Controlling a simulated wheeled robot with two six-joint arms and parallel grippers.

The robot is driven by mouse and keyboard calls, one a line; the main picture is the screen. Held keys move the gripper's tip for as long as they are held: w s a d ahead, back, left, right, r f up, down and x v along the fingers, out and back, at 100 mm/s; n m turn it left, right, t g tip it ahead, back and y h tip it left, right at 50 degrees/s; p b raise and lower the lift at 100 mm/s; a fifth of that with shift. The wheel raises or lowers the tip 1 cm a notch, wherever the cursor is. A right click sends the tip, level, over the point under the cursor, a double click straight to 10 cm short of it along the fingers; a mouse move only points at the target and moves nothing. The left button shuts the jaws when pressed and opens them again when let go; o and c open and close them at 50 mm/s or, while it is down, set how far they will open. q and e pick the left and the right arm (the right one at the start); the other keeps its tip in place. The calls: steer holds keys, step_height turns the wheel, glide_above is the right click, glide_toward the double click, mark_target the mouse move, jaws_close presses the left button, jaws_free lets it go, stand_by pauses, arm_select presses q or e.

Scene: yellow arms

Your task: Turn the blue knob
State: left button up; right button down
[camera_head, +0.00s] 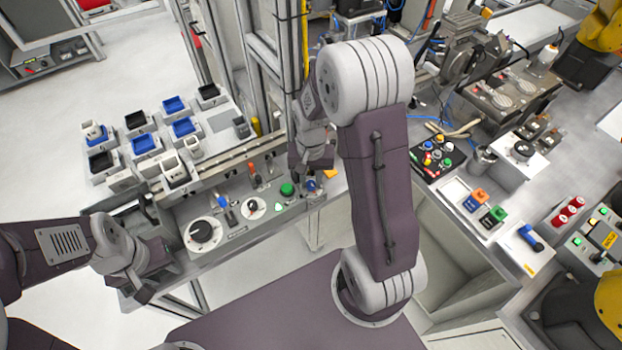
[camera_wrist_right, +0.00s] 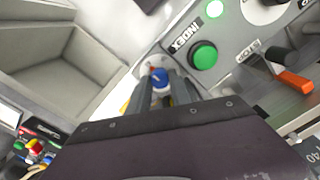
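The blue knob (camera_wrist_right: 160,76) shows in the right wrist view on the grey panel, beside a green button (camera_wrist_right: 204,55). In the head view it is a small blue spot (camera_head: 311,186) just under my right gripper (camera_head: 305,172), partly hidden. My right gripper (camera_wrist_right: 163,84) points down at the knob. Its two dark fingers stand apart, one on each side of the knob; I cannot tell whether they touch it. My left gripper (camera_head: 158,258) is open and empty by the left end of the panel, with its fingers spread.
The panel also bears a big black rotary dial (camera_head: 201,231), a smaller dial (camera_head: 252,208) and an orange-red lever (camera_wrist_right: 293,80). Trays of blue and black bins (camera_head: 142,143) stand behind it. A button box (camera_head: 437,157) and a bench with switches lie to the right.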

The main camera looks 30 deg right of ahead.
steer(key=shift+r, duration=0.1)
steer(key=shift+n+p, duration=0.6)
steer(key=shift+n, duration=0.5)
steer(key=n+p, duration=0.1)
steer(key=n, duration=0.2)
steer(key=shift+n, duration=0.3)
steer(key=n+p, duration=0.2)
steer(key=n, duration=0.3)
steer(key=shift+n, duration=0.4)
steer(key=shift+w+n, duration=0.1)
steer(key=shift+n, duration=0.2)
steer(key=c, duration=1.5)
jaws_free()
steer(key=shift+c, duration=0.2)
steer(key=shift+o, duration=0.4)
steer(key=shift+s, duration=0.2)
